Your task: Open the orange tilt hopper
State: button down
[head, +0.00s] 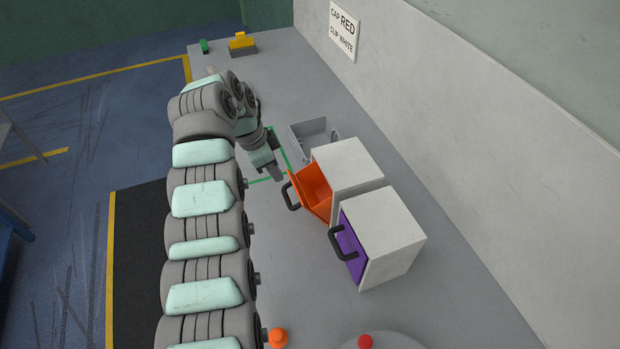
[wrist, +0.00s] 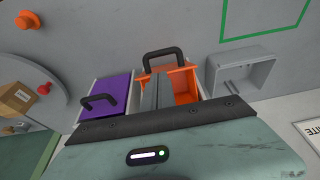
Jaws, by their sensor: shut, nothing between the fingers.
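The orange tilt hopper (head: 315,188) is tilted out of the front of its white housing (head: 348,163), and its open inside shows. Its black handle (head: 291,195) sticks out on the left side. The hopper also shows in the wrist view (wrist: 183,86), with its handle (wrist: 164,53) at the top. My gripper (head: 277,176) is shut and empty, just above and left of the handle in the head view. In the wrist view my gripper's fingers (wrist: 156,90) cover part of the hopper. I cannot tell whether they touch it.
A purple hopper (head: 350,247) with a black handle sits closed in a second white housing (head: 393,240) beside it. A grey open box (head: 330,137) lies behind. An orange knob (head: 277,337) and a red knob (head: 365,342) are near the front. A wall rises at the right.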

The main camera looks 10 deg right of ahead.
aim_at(288, 198)
jog(key=x, duration=0.9)
jog(key=shift+f+p, duration=0.3)
jog(key=shift+f, duration=0.05)
jog(key=shift+w+f, duration=0.1)
